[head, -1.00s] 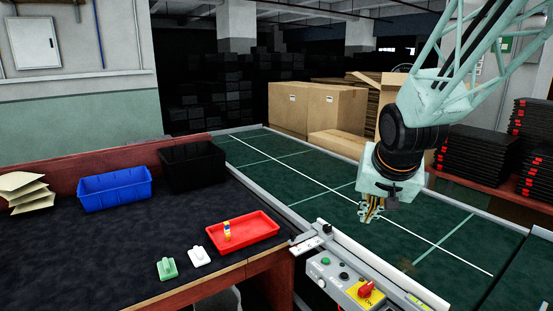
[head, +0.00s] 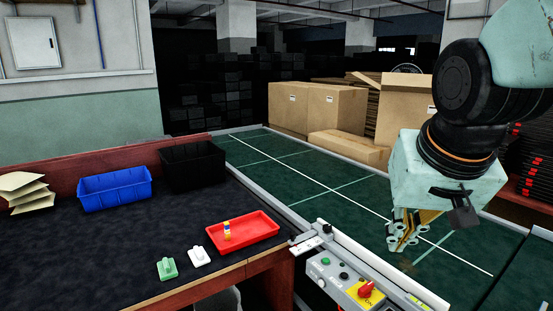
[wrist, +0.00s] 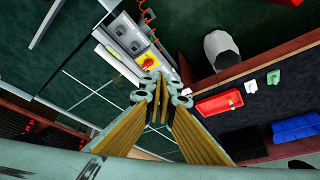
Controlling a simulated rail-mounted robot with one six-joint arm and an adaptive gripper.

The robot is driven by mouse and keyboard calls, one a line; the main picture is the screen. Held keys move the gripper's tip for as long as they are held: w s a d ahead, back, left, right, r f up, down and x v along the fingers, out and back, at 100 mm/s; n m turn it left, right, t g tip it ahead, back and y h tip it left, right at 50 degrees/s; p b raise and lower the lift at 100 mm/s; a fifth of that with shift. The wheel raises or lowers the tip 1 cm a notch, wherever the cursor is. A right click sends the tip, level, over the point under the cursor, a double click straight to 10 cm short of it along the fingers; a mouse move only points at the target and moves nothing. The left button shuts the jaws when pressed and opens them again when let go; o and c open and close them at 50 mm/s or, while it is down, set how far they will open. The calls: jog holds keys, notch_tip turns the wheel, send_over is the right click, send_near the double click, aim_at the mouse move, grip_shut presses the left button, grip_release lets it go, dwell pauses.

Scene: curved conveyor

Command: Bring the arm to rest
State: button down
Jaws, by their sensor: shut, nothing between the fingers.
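My gripper (head: 400,243) hangs over the green conveyor (head: 295,178) at the right of the head view, pointing down. It is shut and empty. In the wrist view the fingertips of my gripper (wrist: 161,86) come together, with nothing between them, above the conveyor near the control box. My arm stands clear of the table and its objects.
On the dark table (head: 105,240) are a red tray (head: 262,238) with a small yellow, blue and white item, a blue bin (head: 115,190), a black bin (head: 192,167), a green piece (head: 167,268) and a white piece (head: 199,257). A control box (head: 345,280) stands beside the conveyor. Cardboard boxes (head: 305,110) stand behind.

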jog(key=s+a+n+g, duration=0.1)
jog(key=s+a+n, duration=0.1)
jog(key=s, duration=1.8)
jog(key=shift+r+y, duration=0.3)
jog(key=shift+r, duration=0.1)
